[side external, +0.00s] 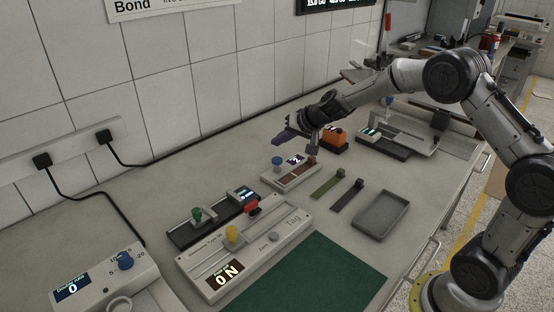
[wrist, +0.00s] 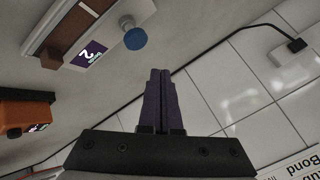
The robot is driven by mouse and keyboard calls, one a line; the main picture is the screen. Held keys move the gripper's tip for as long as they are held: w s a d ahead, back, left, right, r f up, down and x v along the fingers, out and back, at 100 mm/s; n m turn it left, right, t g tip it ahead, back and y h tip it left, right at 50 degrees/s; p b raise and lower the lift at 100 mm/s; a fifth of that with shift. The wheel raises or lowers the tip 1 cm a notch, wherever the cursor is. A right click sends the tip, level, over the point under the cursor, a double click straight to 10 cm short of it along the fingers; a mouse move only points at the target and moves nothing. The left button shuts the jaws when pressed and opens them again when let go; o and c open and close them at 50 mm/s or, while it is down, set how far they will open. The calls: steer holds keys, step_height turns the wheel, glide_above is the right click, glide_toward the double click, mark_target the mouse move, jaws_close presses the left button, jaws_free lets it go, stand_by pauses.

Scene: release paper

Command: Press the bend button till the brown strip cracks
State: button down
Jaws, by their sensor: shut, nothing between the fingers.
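In the wrist view, the blue knob (wrist: 135,39), the purple display (wrist: 89,54) and the brown strip (wrist: 74,29) show at upper left; I see no crack in the strip. My gripper (side external: 276,134) is shut and empty, its dark purple fingers pointing left above and behind the device. The fingers (wrist: 158,72) are together, apart from the knob. No label naming a bend button is readable.
An orange device (side external: 334,138) stands just behind my gripper, near the wall. Green (side external: 327,187) and dark (side external: 347,194) strips and a grey tray (side external: 380,215) lie to the right. A larger tester (side external: 245,248) and a green mat (side external: 313,280) are in front.

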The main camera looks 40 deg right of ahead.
steer(key=shift+r, duration=0.85)
